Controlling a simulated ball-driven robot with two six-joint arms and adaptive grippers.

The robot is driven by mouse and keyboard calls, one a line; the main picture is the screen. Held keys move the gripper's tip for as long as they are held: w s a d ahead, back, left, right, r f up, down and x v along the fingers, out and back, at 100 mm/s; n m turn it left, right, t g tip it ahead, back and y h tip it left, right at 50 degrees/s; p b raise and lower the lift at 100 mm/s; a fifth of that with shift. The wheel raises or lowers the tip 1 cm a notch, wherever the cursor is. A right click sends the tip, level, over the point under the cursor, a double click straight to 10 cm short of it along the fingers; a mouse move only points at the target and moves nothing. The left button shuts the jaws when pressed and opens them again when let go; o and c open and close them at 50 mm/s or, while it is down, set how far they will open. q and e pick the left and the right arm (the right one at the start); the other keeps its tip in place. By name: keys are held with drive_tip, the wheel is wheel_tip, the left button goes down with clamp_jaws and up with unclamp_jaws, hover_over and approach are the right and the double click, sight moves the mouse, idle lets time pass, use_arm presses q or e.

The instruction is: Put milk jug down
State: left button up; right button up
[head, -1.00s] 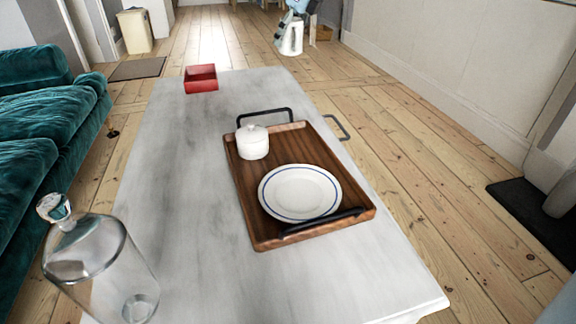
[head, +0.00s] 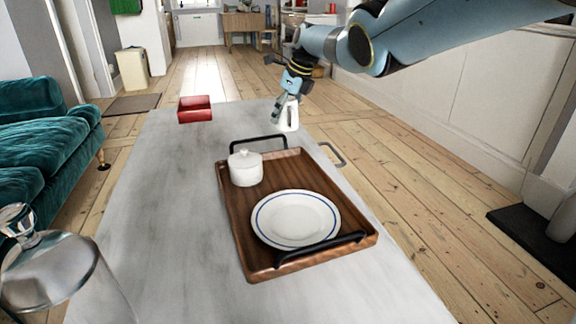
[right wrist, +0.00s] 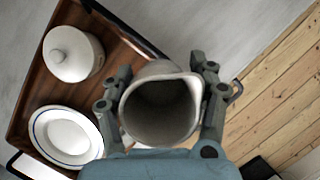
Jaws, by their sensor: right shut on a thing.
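The white milk jug (right wrist: 160,108) is between the fingers of my right gripper (right wrist: 160,92), which is shut on it. The right wrist view looks down into its open mouth. In the head view the jug (head: 288,117) appears upright at the table's far right corner, below my right gripper (head: 288,100). I cannot tell whether its base touches the table. The wooden tray (head: 235,225) with black handles is nearer than the jug. My left gripper is not in view.
A lidded white pot (head: 245,168) and a blue-rimmed plate (head: 296,219) are on the tray. A red box (head: 195,109) sits at the table's far left. A glass vessel (head: 55,275) stands near left. The table's left side (head: 165,190) is clear.

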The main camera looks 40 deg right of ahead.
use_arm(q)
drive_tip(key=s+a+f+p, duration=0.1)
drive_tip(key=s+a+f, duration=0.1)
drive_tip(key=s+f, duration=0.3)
use_arm(e)
drive_tip(key=s+a+f, duration=0.1)
drive_tip(key=s+f, duration=0.1)
drive_tip(key=s+a+f, duration=0.2)
drive_tip(key=s, duration=0.1)
drive_tip(key=s+a+f, duration=0.2)
drive_tip(key=s, duration=0.1)
drive_tip(key=shift+s+a, duration=0.15)
wheel_tip(320, 180, down, 4)
drive_tip(key=shift+r+b, duration=0.15)
drive_tip(key=shift+b, duration=0.95)
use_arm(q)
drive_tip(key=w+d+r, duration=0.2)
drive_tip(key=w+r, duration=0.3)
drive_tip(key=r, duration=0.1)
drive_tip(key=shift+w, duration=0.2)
use_arm(e)
drive_tip(key=o, duration=1.3)
